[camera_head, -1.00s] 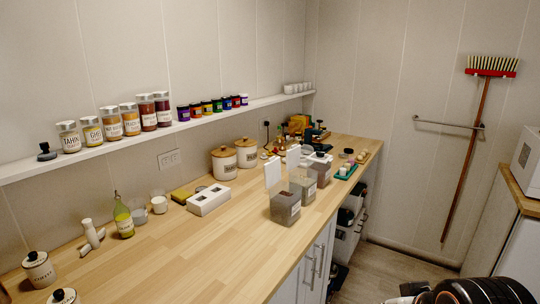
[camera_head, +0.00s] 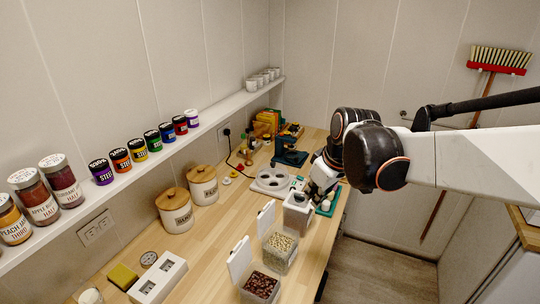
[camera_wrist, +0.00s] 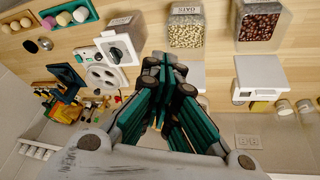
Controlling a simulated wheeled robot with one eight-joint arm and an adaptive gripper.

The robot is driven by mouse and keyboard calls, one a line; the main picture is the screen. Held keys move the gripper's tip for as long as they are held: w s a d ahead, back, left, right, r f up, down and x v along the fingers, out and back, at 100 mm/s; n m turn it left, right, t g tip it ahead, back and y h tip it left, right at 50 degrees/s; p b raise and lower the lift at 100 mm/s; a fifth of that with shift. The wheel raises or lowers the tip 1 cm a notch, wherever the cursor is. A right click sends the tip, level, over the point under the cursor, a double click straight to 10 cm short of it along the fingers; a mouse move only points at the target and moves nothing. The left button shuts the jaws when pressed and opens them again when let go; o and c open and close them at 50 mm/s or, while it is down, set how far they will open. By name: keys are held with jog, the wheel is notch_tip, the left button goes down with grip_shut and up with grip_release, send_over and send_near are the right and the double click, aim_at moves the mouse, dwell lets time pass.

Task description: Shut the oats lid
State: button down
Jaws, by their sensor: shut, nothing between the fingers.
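The oats bin (camera_head: 279,252), clear and filled with pale grain, stands on the wooden counter. Its white lid (camera_head: 266,217) stands raised and open at the bin's wall side. In the wrist view the bin (camera_wrist: 187,28) shows its OATS label, and the lid (camera_wrist: 194,74) is partly hidden behind my fingers. My gripper (camera_wrist: 165,66) is shut and empty. In the head view my gripper (camera_head: 319,188) is beyond the oats bin, by the far bin; its tips are hard to make out. I cannot tell its exact gap to the oats lid.
A bin of dark beans (camera_head: 262,287) stands nearer, its lid (camera_head: 240,258) also raised. A far bin (camera_head: 298,216) has its lid down. Wooden-lidded canisters (camera_head: 174,212), a white box (camera_head: 158,279) and a blue-green device (camera_head: 289,154) stand near the wall. The counter's middle is clear.

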jog(key=w+a+r+n+g+y+p, duration=0.1)
jog(key=w+a+r+n+p, duration=0.2)
jog(key=a, duration=0.5)
jog(key=w+a+n+g+y+p, duration=0.1)
jog(key=w+a+p, duration=0.2)
jog(key=a+p, duration=0.3)
send_over(266, 218)
jog(key=w+a, duration=0.2)
jog(key=f, duration=0.9)
jog(key=shift+w+a+b, duration=0.15)
jog(key=shift+a+b, duration=0.05)
jog(key=shift+b, duration=0.15)
jog(key=shift+d, duration=0.2)
jog(key=shift+f, duration=0.15)
jog(key=shift+d, duration=0.15)
